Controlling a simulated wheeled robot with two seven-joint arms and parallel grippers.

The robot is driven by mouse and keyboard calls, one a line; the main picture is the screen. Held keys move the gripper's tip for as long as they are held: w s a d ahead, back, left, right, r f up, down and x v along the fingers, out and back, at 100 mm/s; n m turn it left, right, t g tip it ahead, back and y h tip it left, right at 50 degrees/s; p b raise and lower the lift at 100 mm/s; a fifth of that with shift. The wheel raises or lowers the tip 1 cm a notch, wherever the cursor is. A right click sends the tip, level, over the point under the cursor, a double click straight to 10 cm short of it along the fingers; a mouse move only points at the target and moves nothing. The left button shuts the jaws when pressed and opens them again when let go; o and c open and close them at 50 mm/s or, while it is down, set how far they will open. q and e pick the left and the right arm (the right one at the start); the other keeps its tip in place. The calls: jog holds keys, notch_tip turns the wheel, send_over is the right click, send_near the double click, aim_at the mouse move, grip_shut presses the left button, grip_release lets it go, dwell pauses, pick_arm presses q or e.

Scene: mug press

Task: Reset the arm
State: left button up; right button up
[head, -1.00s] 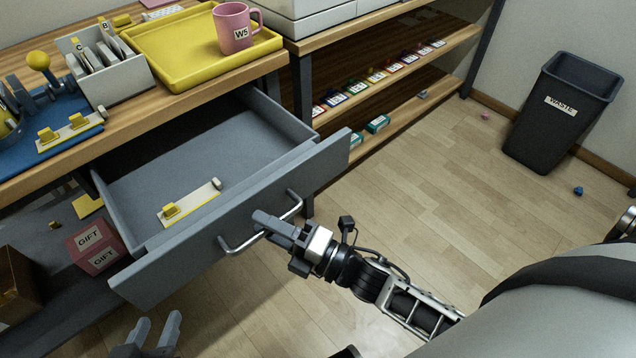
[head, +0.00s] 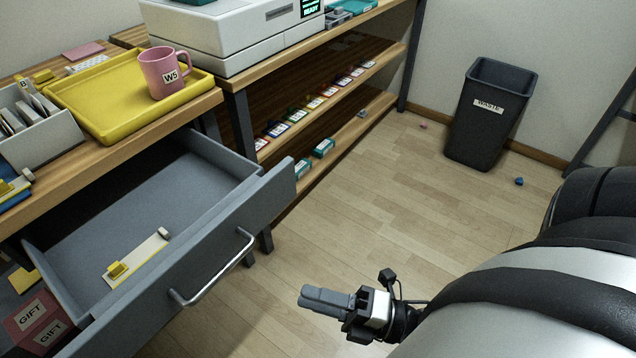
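My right gripper (head: 326,301) is in the lower middle of the head view, over the floor and to the right of the drawer handle (head: 216,270). It is clear of the handle and holds nothing that I can see. Its fingers lie close together and look shut. The grey drawer (head: 262,208) stands pulled out from the bench. Inside it lies a cream strip with yellow and pale blocks (head: 137,257). My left gripper does not show.
A pink mug (head: 163,75) labelled W5 stands on a yellow tray (head: 113,122) on the bench. A black waste bin (head: 490,115) stands by the wall. Shelves hold several coloured boxes. Small pink and blue bits lie on the floor. Floor between drawer and bin is open.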

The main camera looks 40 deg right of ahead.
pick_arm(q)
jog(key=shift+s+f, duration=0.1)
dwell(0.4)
pick_arm(e)
jog(key=shift+r, duration=0.1)
